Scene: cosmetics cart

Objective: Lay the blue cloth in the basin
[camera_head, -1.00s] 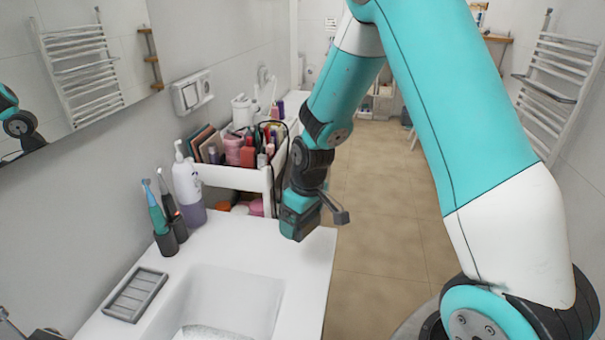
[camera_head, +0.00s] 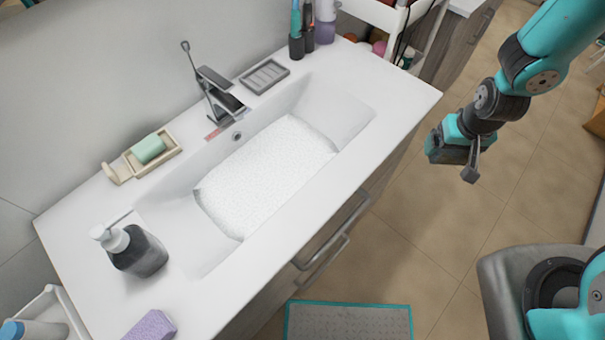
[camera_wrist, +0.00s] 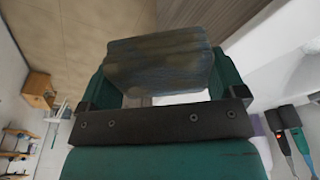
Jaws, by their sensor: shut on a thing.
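The white basin (camera_head: 340,108) is set in the white counter in the head view. A white, foam-like textured layer covers its floor. My gripper (camera_head: 464,158) is out over the floor, to the right of the counter and apart from it. In the wrist view it is shut on a folded, layered grey-blue thing, which I take as the blue cloth (camera_wrist: 160,62). The cloth sits between the two teal fingers and looks dark in the shade. In the head view the cloth is hard to make out at the gripper. No other blue cloth is in view.
A tap (camera_head: 218,95) stands behind the basin, near a grey soap tray (camera_head: 265,76). A green soap (camera_head: 148,148) in a dish, a dark soap dispenser (camera_head: 138,252) and a purple sponge (camera_head: 150,328) are on the counter. Drawer handles (camera_head: 335,230) stick out in front.

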